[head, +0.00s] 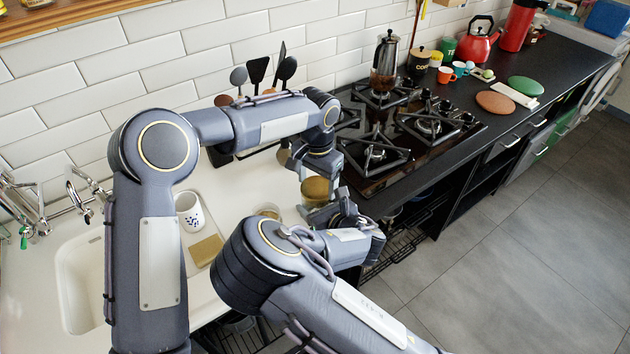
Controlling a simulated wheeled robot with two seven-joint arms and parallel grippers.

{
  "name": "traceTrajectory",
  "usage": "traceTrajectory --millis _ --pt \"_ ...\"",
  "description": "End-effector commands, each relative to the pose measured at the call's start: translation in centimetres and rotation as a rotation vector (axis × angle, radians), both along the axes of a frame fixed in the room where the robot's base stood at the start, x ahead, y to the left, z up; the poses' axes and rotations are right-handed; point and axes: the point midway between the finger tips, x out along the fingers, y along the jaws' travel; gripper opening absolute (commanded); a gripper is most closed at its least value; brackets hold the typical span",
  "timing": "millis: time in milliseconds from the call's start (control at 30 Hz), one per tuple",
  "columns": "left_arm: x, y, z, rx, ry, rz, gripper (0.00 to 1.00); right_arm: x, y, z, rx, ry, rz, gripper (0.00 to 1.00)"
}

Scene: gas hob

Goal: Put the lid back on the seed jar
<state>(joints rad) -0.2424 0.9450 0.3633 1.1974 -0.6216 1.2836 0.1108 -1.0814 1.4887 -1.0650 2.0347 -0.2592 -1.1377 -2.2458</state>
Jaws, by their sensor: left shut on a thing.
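An amber-brown round thing, which looks like the seed jar (316,189), is at the counter's edge beside the hob. My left gripper (320,176) reaches down over it and is shut on it; the fingers partly cover it. A small round tan thing with a pale rim (268,211) is on the counter left of the jar, partly behind my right arm; I cannot tell if it is the lid. My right gripper (346,214) is close to the jar on its lower right, and its fingertips are too small and hidden to read.
The black gas hob (375,190) with a moka pot (385,62) lies to the right. A spotted mug (190,211) and a yellow sponge (206,250) stand near the sink (80,285). Utensils (258,75) stand behind my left arm. The floor at right is clear.

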Motion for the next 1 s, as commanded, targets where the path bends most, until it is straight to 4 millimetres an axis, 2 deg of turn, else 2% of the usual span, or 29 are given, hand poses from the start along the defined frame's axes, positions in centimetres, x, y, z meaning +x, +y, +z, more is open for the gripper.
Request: traceTrajectory --millis 33,600,700,833,867,1000 --pt "0.4 1.1 -0.18 0.023 0.002 -0.111 0.44 0.19 -1.07 -0.04 -0.003 0.004 -0.031 0.07" --pt "0.78 0.48 -0.2 0.029 0.004 -1.62 0.44 0.14 -0.95 -0.12 -0.004 0.005 -0.026 0.07" --pt "0.73 0.4 -0.18 0.029 0.004 -1.788 0.44 0.12 -0.89 -0.12 -0.003 0.005 -0.024 0.07" --pt "0.77 0.39 -0.16 0.03 0.002 -1.776 0.44 0.1 -0.83 -0.12 -0.004 0.005 -0.022 0.07" --pt "0.79 0.38 -0.15 0.03 0.002 -1.776 0.74 0.09 -0.83 -0.13 -0.003 0.005 -0.022 0.07" --pt "0.69 0.19 -0.16 0.028 0.001 -1.778 0.92 0.12 -0.66 -0.12 -0.003 0.005 -0.017 0.07"
